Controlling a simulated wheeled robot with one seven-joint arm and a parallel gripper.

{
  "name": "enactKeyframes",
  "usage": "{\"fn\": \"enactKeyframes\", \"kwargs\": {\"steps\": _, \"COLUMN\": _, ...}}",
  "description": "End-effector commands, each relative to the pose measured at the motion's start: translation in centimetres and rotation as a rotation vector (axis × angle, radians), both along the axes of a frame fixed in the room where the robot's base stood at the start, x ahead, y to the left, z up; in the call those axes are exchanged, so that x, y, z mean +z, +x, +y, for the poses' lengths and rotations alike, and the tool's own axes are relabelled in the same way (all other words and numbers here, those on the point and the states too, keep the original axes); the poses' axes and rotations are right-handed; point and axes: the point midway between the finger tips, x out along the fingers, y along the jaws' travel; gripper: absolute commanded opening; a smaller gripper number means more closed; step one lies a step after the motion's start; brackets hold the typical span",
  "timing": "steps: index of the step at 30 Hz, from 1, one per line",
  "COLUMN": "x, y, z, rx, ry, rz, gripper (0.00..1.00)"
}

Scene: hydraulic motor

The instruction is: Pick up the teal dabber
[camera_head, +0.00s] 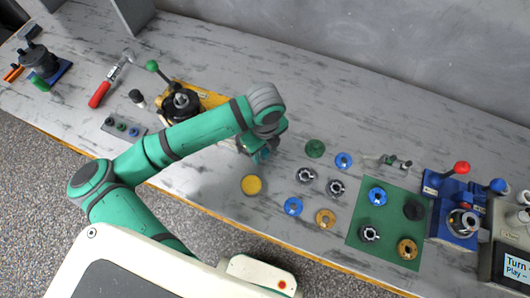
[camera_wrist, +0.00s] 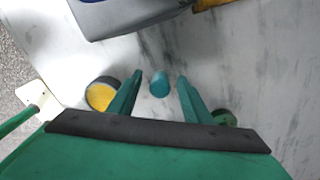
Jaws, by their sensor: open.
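The teal dabber (camera_wrist: 160,83) is a small rounded teal piece standing on the grey marbled table. In the wrist view it shows in the gap between the two green fingers of my gripper (camera_wrist: 159,84). The fingers are apart, one on each side of the dabber, and none visibly touches it. How far the fingertips are above the table is hard to tell. In the head view my gripper (camera_head: 259,153) points down near the table's middle and largely hides the dabber.
A yellow-topped round piece (camera_wrist: 102,94) stands just left of the fingers in the wrist view; a green disc (camera_wrist: 225,117) lies just right. In the head view several rings lie to the right, beside a green mat (camera_head: 388,220). A green-knobbed device (camera_head: 182,103) stands left.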

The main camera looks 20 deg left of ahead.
Motion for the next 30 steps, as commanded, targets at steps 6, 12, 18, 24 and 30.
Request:
{"fn": "enactKeyframes", "kwargs": {"steps": 6, "x": 0.0, "y": 0.0, "z": 0.0, "rx": 0.000, "ry": 0.000, "rz": 0.000, "gripper": 0.33}}
{"fn": "enactKeyframes", "kwargs": {"steps": 12, "x": 0.0, "y": 0.0, "z": 0.0, "rx": 0.000, "ry": 0.000, "rz": -0.001, "gripper": 0.00}}
{"fn": "enactKeyframes", "kwargs": {"steps": 18, "x": 0.1, "y": 0.0, "z": 0.0, "rx": 0.000, "ry": 0.000, "rz": -0.001, "gripper": 0.00}}
{"fn": "enactKeyframes", "kwargs": {"steps": 24, "x": 0.8, "y": 0.0, "z": 0.0, "rx": -0.001, "ry": 0.000, "rz": -0.002, "gripper": 0.00}}
{"fn": "enactKeyframes", "kwargs": {"steps": 30, "x": 3.3, "y": 0.1, "z": 0.0, "rx": -0.002, "ry": 0.002, "rz": -0.002, "gripper": 0.00}}
